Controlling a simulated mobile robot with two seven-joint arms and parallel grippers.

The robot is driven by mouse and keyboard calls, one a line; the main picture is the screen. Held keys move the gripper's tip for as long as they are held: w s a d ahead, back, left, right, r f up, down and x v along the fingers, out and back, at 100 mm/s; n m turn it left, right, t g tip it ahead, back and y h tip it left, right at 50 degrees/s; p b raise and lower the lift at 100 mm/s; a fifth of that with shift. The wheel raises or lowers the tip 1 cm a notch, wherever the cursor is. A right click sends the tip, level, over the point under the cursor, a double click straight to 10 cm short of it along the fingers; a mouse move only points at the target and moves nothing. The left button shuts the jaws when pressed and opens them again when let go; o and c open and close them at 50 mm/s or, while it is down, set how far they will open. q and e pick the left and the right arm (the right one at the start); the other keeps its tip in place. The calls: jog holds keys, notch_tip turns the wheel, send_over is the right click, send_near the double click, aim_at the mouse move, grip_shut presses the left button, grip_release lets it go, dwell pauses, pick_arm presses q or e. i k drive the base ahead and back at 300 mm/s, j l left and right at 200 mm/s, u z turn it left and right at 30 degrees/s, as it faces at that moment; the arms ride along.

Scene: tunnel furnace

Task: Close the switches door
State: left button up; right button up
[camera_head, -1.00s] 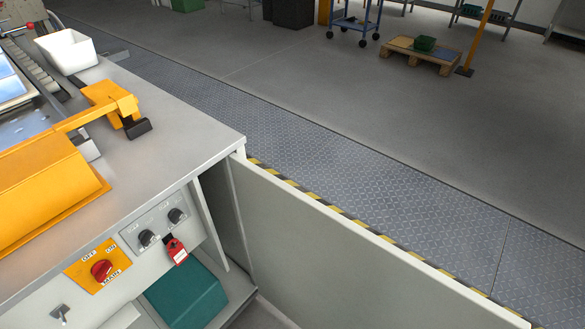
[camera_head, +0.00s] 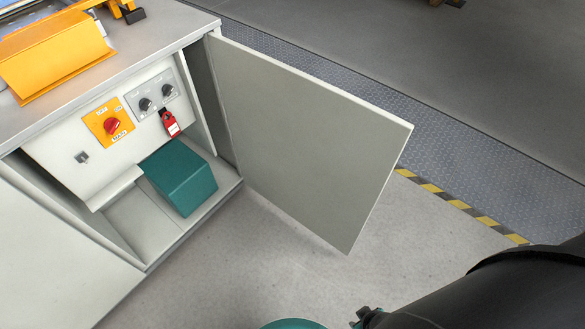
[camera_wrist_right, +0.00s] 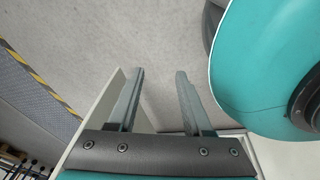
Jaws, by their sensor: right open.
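The switches door (camera_head: 310,130) is a flat grey panel hinged at the right side of the cabinet opening. It stands swung wide open, and the switches inside are exposed. In the right wrist view, my right gripper (camera_wrist_right: 160,72) is open, with nothing between its two fingers. A pale panel edge, which looks like the door (camera_wrist_right: 104,97), shows beside and behind the left-hand finger; I cannot tell whether they touch. In the head view my black right arm enters at the lower right, and its fingers are mostly out of frame. My left gripper is not in view.
The cabinet holds a red main switch (camera_head: 112,126), black knobs, a red padlock tag (camera_head: 170,123) and a teal box (camera_head: 180,177). A yellow cover (camera_head: 55,55) sits on the worktop. Bare floor lies before the door; yellow-black striping (camera_head: 450,200) runs beyond it.

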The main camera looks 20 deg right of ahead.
aim_at(324, 155)
jog(key=k+u, duration=0.1)
jog(key=u, duration=0.35)
jog(key=k+u, duration=0.1)
jog(key=u, duration=0.75)
jog(key=k+l, duration=0.1)
jog(key=l, duration=0.35)
jog(key=k+l+u, duration=0.1)
jog(key=l, duration=0.3)
jog(key=k+l, duration=0.1)
jog(key=l, duration=0.35)
jog(key=k+l+u, duration=0.15)
jog(key=l, duration=0.25)
jog(key=k+l, duration=0.1)
jog(key=l, duration=0.3)
jog(key=k+l, duration=0.1)
jog(key=l, duration=0.3)
jog(key=k+l, duration=0.1)
jog(key=l, duration=0.3)
jog(key=k+l, duration=0.1)
jog(key=l, duration=0.3)
